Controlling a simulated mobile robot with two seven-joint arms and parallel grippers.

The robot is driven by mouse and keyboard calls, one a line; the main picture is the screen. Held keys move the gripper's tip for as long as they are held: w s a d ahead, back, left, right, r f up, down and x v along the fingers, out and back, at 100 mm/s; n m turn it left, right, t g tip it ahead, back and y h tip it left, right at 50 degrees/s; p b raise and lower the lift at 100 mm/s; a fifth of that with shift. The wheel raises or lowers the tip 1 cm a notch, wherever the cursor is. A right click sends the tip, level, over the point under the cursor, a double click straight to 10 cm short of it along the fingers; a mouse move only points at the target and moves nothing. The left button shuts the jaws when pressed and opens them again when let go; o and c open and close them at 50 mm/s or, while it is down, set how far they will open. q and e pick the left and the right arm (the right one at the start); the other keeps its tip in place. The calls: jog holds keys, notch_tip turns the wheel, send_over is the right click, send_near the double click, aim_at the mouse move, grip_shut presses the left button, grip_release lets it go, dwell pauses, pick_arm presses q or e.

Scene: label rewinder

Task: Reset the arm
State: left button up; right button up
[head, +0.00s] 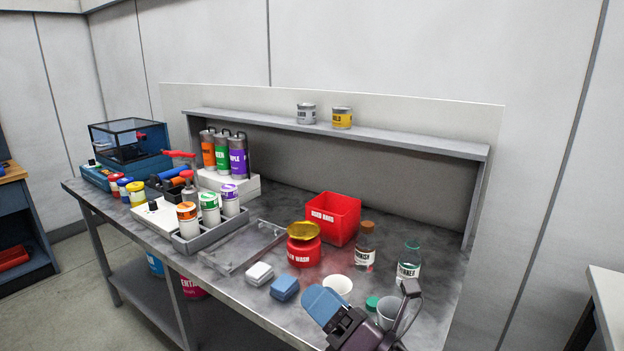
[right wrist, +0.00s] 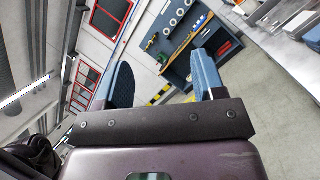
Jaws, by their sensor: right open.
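My right gripper (head: 322,302) is at the bottom right of the head view, over the front edge of the workbench (head: 262,312). Its blue fingers point up and to the left in that view. In the right wrist view the same gripper (right wrist: 163,80) has its two blue fingers spread apart with nothing between them. My left gripper is not in view.
Close to my right gripper are a blue block (head: 284,288), a white cup (head: 338,286), a clear cup (head: 389,312) and a thinner bottle (head: 408,264). A red wash can (head: 304,250) and red bin (head: 333,218) stand behind. Open floor (right wrist: 262,105) shows in the wrist view.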

jog(key=s+d+f+m+t+h, duration=0.1)
jog(key=d+f+m+h, duration=0.6)
jog(key=m, duration=0.5)
jog(key=s+d+f+m+t+h, duration=0.1)
jog(key=d+f+m+h, duration=0.3)
jog(key=d+m+h, duration=0.6)
jog(key=s+d+f+m+g, duration=0.3)
jog(key=s+f+m+g, duration=0.15)
jog(key=s, duration=0.25)
jog(key=s+d+f+m+g+h, duration=0.1)
jog(key=s+d+f+m+g, duration=0.3)
jog(key=s, duration=0.3)
jog(key=s+d+f+m+g, duration=0.2)
jog(key=s+f+m+g, duration=0.25)
jog(key=s+m, duration=0.2)
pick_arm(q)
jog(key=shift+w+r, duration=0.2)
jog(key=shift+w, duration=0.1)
pick_arm(e)
jog(key=w+f+n+t, duration=0.1)
jog(key=w+f+t, duration=0.6)
jog(key=f, duration=0.3)
jog(key=shift+f+t+y, duration=0.25)
jog(key=shift+t+y, duration=0.15)
jog(key=shift+t, duration=0.3)
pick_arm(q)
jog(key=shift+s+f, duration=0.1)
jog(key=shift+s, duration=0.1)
